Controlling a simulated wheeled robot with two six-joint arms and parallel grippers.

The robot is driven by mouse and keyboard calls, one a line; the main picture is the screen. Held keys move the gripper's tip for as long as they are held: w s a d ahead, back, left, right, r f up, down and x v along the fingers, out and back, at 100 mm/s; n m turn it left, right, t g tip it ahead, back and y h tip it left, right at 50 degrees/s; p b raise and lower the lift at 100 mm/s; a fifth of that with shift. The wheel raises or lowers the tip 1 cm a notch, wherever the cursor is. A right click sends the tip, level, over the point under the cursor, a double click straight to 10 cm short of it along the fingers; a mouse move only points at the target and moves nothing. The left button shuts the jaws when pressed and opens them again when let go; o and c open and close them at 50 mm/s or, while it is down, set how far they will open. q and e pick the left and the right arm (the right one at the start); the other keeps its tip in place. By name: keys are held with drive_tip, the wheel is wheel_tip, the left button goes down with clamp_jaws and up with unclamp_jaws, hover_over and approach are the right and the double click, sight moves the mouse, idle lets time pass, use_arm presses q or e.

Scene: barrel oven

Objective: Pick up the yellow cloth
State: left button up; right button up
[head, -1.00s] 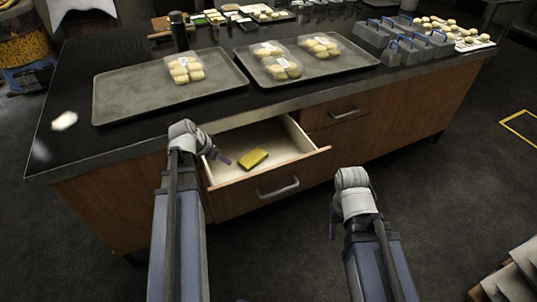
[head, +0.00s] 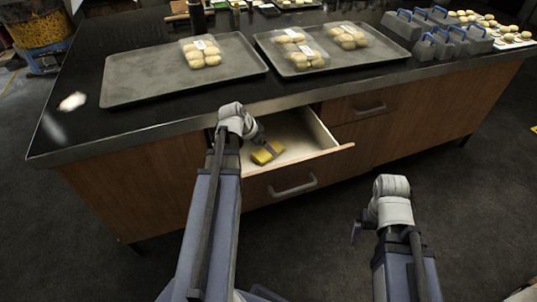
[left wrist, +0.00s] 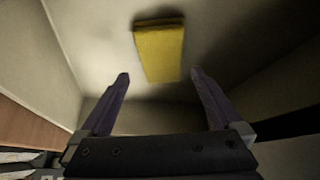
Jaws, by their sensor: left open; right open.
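The yellow cloth (head: 266,153) is a small folded block lying flat in the open drawer (head: 318,158) of the wooden counter. My left gripper (head: 262,145) reaches into the drawer over the cloth and partly covers it in the head view. In the left wrist view the cloth (left wrist: 160,53) lies beyond the open fingertips of my left gripper (left wrist: 160,76), roughly centred between them, with nothing held. My right gripper (head: 357,230) hangs in front of the counter at the right, away from the drawer, and is open.
Two grey trays (head: 130,92) with packed buns (head: 200,53) lie on the black countertop (head: 80,128). Grey blue-handled containers (head: 440,42) stand at the back right. The drawer walls surround the cloth. The floor right of the drawer is clear.

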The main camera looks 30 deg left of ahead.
sight(266, 151)
use_arm(q)
drive_tip(key=b+x, duration=0.3)
drive_tip(key=x, duration=0.1)
drive_tip(key=shift+s+a, duration=0.15)
drive_tip(key=shift+a, duration=0.15)
drive_tip(key=shift+d+f, duration=0.1)
drive_tip(key=shift+f, duration=0.2)
drive_tip(key=shift+r, duration=0.1)
drive_tip(key=c, duration=1.4)
drive_tip(key=shift+r, duration=0.1)
